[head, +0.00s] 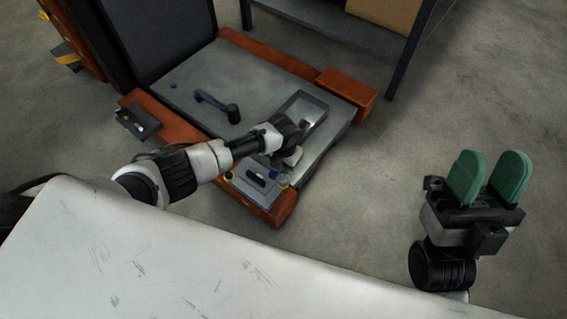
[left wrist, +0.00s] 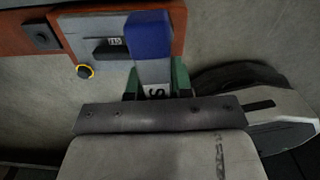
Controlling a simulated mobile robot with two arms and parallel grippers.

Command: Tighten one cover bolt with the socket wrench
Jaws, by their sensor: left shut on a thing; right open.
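My left gripper (head: 290,153) reaches over the near right part of the orange-rimmed cart; its fingertips are hardly visible in the head view. In the left wrist view its green fingers (left wrist: 156,82) are shut on a grey bar with a blue end (left wrist: 149,36). The bar points away from the gripper toward a grey plate (left wrist: 80,22) with a dark block on it. I cannot tell for sure whether the bar is the socket wrench, and its far end hides part of the plate. My right gripper (head: 487,182) is open and empty above the floor at the right. No cover bolt can be made out.
The cart top (head: 185,80) also bears a blue-handled tool (head: 217,106) with a dark cylindrical head and a grey open tray (head: 318,108). A white surface (head: 200,265) fills the foreground. A shelf stands behind.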

